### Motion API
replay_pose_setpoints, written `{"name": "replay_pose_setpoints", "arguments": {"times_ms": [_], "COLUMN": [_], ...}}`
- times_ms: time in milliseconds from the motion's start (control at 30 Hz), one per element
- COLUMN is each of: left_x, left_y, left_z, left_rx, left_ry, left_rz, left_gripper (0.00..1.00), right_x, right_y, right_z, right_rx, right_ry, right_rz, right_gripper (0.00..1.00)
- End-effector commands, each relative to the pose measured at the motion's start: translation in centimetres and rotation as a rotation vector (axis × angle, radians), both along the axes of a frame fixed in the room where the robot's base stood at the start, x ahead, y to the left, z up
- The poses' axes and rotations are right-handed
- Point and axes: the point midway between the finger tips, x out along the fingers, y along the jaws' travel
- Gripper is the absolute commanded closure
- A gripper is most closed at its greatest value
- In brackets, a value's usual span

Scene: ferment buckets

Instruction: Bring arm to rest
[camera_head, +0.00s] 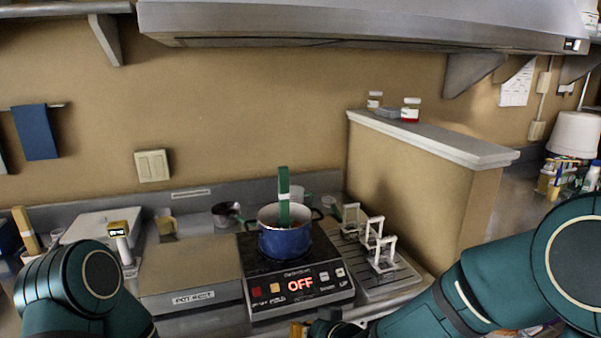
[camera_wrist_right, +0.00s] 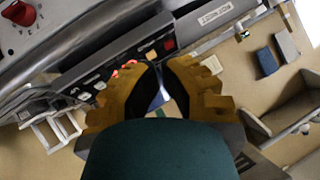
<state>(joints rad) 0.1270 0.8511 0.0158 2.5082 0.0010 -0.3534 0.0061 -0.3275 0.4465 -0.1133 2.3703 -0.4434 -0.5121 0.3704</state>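My right arm comes in from the lower right of the head view. Its gripper (camera_head: 300,328) shows only in part at the bottom edge, in front of the cooker. In the right wrist view the yellow fingers of my right gripper (camera_wrist_right: 158,72) lean together, their tips nearly meeting, with only a thin gap and nothing seen held. My left arm (camera_head: 70,295) shows at the lower left of the head view, and its gripper is out of the picture.
A blue pot (camera_head: 285,241) with a green upright thing (camera_head: 284,195) in it stands on the cooker (camera_head: 300,291), whose display reads OFF. A flat POT REST plate (camera_head: 190,272) lies left of it. White frames (camera_head: 383,257) stand on a ribbed tray to the right.

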Motion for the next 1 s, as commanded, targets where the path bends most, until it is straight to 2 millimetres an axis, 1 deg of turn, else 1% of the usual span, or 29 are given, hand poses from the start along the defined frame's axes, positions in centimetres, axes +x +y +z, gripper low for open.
{"name": "replay_pose_setpoints", "arguments": {"times_ms": [33, 67, 100, 167, 200, 267, 300, 367, 400, 500, 600, 700, 1000], "left_x": [0.1, 0.1, 0.1, 0.1, 0.1, 0.1, 0.1, 0.1, 0.1, 0.1, 0.1, 0.1, 0.1], "left_y": [0.0, 0.0, 0.0, 0.0, 0.1, 0.1, 0.0, 0.0, 0.0, 0.0, 0.0, 0.0, 0.0], "left_z": [0.0, 0.0, 0.0, 0.0, -0.1, -0.1, 0.0, 0.0, 0.0, 0.0, 0.0, 0.0, 0.0], "left_rx": [0.000, 0.000, 0.000, 0.001, 0.001, 0.001, 0.001, 0.000, 0.000, 0.000, 0.000, 0.000, 0.000], "left_ry": [-0.002, -0.002, -0.002, -0.001, -0.001, -0.001, -0.001, -0.001, -0.001, -0.001, -0.001, -0.001, -0.001], "left_rz": [0.001, 0.001, 0.001, 0.002, 0.002, 0.002, 0.002, 0.000, 0.000, 0.000, 0.000, 0.000, 0.001], "left_gripper": [0.53, 0.53, 0.53, 0.53, 0.53, 0.53, 0.53, 0.53, 0.53, 0.53, 0.53, 0.53, 0.53], "right_x": [-0.5, -0.8, -1.4, -2.5, -3.5, -5.2, -6.6, -8.8, -10.2, -13.3, -15.2, -16.0, -16.0], "right_y": [-1.0, -1.6, -2.3, -3.6, -4.4, -5.7, -6.5, -7.5, -8.0, -8.8, -9.2, -9.3, -9.3], "right_z": [-2.5, -3.9, -5.7, -8.6, -10.6, -13.5, -15.4, -18.0, -19.4, -21.9, -23.2, -23.6, -23.6], "right_rx": [-0.020, -0.032, -0.048, -0.071, -0.087, -0.109, -0.122, -0.136, -0.144, -0.153, -0.155, -0.156, -0.156], "right_ry": [0.059, 0.090, 0.137, 0.212, 0.270, 0.357, 0.421, 0.512, 0.569, 0.681, 0.750, 0.777, 0.778], "right_rz": [-0.025, -0.036, -0.055, -0.084, -0.103, -0.129, -0.147, -0.168, -0.179, -0.198, -0.207, -0.210, -0.210], "right_gripper": [1.00, 1.00, 1.00, 1.00, 1.00, 1.00, 1.00, 1.00, 1.00, 1.00, 1.00, 1.00, 1.00]}}
